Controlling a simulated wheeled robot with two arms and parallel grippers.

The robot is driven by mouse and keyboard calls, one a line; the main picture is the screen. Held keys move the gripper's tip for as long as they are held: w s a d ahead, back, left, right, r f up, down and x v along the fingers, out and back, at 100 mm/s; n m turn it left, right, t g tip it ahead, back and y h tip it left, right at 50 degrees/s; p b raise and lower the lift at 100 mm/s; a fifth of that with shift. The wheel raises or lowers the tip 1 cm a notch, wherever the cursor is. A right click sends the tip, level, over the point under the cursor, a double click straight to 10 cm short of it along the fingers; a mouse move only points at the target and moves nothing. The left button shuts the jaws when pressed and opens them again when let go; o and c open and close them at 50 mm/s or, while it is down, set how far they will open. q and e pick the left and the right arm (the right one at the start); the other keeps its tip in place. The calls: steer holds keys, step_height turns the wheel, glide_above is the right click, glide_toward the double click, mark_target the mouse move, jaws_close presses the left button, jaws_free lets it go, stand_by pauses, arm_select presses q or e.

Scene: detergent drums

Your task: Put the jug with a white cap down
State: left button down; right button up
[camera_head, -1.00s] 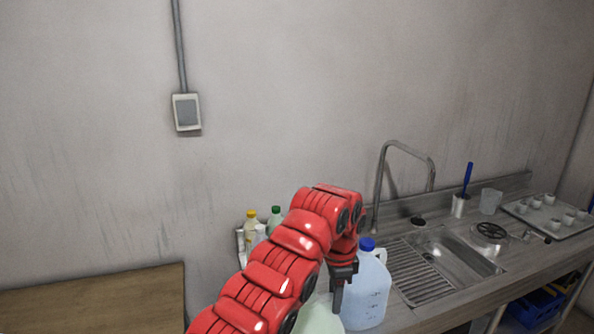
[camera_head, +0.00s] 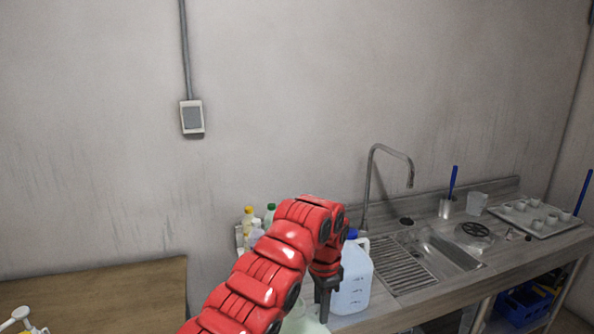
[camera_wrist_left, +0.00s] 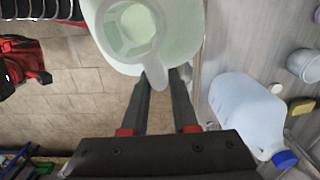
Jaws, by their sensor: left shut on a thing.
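My left gripper (camera_wrist_left: 158,95) is shut on the handle of a pale green, see-through jug (camera_wrist_left: 178,55) with a whitish round cap (camera_wrist_left: 130,25). In the left wrist view the jug hangs over tiled floor, next to the counter's front edge. In the head view only a pale part of this jug (camera_head: 312,327) shows at the bottom, behind my red left arm, with the left gripper (camera_head: 325,305) above it. Its base is hidden. My right gripper is not in view.
A blue-capped jug (camera_head: 354,280) stands on the counter (camera_head: 400,318) close to the right of my gripper; it also shows in the left wrist view (camera_wrist_left: 245,110). Several bottles (camera_head: 248,222) stand behind my arm. A sink (camera_head: 440,250) and cup tray (camera_head: 535,218) are farther right.

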arm_select(q)
steer(key=a+f+n, duration=0.1)
steer(key=a+n, duration=0.1)
steer(key=a, duration=0.1)
steer(key=w+a+f+n+b, duration=0.1)
steer(key=a+n, duration=0.1)
steer(key=a, duration=0.2)
steer(key=w+a+f+n+b, duration=0.1)
steer(key=a+n, duration=0.2)
steer(key=a, duration=0.1)
steer(key=shift+a, duration=0.15)
steer(key=a+f+n+b, duration=0.2)
steer(key=a+n, duration=0.5)
steer(key=a, duration=0.4)
steer(key=shift+f, duration=0.25)
